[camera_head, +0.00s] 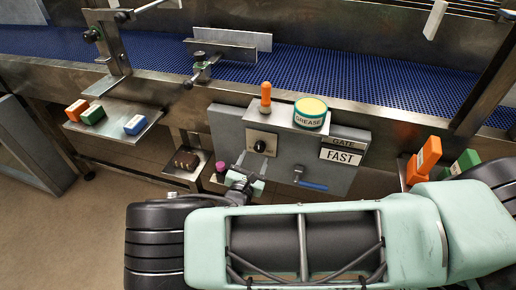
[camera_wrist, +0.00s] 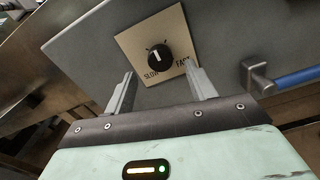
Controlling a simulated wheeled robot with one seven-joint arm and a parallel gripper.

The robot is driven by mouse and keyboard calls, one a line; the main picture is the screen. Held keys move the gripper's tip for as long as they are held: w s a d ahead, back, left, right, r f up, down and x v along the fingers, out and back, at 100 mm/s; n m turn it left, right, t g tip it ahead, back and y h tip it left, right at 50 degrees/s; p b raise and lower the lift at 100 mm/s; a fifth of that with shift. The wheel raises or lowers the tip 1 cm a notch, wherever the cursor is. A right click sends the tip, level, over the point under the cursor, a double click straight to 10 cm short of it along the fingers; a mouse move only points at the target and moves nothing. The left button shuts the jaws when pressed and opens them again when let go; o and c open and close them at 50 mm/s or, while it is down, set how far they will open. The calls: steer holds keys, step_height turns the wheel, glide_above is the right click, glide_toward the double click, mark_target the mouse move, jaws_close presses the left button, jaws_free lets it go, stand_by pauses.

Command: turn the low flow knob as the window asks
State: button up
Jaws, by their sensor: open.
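The low flow knob (camera_head: 260,147) is black with a white pointer mark, on a tan plate on the front of a grey panel. In the wrist view the knob (camera_wrist: 158,56) sits just beyond my fingertips, roughly centred between them. The plate reads SLOW and FAST; the white mark is near the middle of the knob, and I cannot tell its exact setting. The window (camera_head: 341,156) reads FAST, under the word GATE. My gripper (camera_wrist: 160,72) is open and empty, with a finger to each side below the knob. In the head view my gripper (camera_head: 241,180) is below the knob.
A blue-handled valve (camera_head: 312,184) is right of the knob. A pink knob (camera_head: 220,167) is at the lower left. A grease tin (camera_head: 310,113) and an orange-handled tool (camera_head: 266,97) stand on the ledge above. A blue conveyor belt (camera_head: 350,80) runs behind.

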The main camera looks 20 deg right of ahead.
mark_target(259, 150)
steer(key=x, duration=0.5)
steer(key=shift+p, duration=0.35)
steer(key=c, duration=1)
